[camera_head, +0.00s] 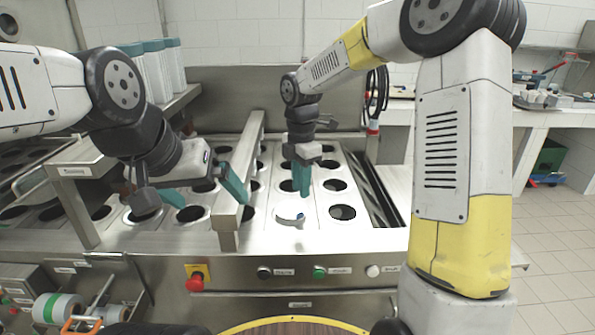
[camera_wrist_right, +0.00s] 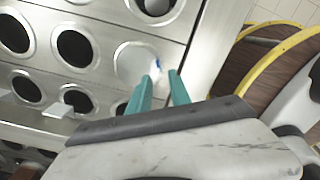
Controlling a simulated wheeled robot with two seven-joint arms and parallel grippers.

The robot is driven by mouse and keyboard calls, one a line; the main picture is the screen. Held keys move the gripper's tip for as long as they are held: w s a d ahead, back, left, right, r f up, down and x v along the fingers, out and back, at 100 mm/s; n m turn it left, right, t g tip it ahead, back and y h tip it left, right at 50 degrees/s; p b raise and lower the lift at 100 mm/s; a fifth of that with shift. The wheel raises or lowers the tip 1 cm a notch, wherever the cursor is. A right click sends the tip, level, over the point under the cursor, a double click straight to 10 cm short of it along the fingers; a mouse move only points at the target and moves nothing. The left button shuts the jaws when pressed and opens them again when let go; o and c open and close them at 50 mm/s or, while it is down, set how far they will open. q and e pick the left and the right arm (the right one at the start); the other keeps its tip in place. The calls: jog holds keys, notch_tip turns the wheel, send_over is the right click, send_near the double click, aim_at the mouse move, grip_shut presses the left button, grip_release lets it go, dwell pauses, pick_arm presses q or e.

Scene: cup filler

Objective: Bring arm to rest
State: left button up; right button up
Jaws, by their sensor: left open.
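My left gripper (camera_head: 214,202) hangs over the left part of the steel cup filler (camera_head: 275,258), its two teal fingers wide apart and nothing between them. My right gripper (camera_head: 301,194) points down above the filler's right part. In the right wrist view its teal fingers (camera_wrist_right: 161,76) stand apart with an empty gap. A white round cup or lid with a blue mark (camera_head: 290,215) sits in a front hole below the right gripper. It also shows in the right wrist view (camera_wrist_right: 138,62), just past the fingertips.
A raised steel bar (camera_head: 244,170) runs front to back between my grippers. White-and-teal cup stacks (camera_head: 155,70) stand at the back left. A red emergency button (camera_head: 195,282) is on the front panel. Open floor (camera_head: 555,260) lies at right.

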jog(key=s+d+r+m+t, duration=0.2)
jog(key=s+d+r+m, duration=0.1)
jog(key=s+m, duration=0.4)
jog(key=s+d+r+m+t+y, duration=0.1)
jog(key=s+d+r+m+t, duration=0.1)
jog(key=s+d+r+m, duration=0.2)
jog(key=s+d+r+m+t+y, duration=0.1)
jog(key=s+d+r+m, duration=0.3)
jog(key=s+m, duration=0.6)
jog(key=shift+s+d+r+m+t, duration=0.3)
jog(key=shift+m+t, duration=0.2)
jog(key=shift+m, duration=0.3)
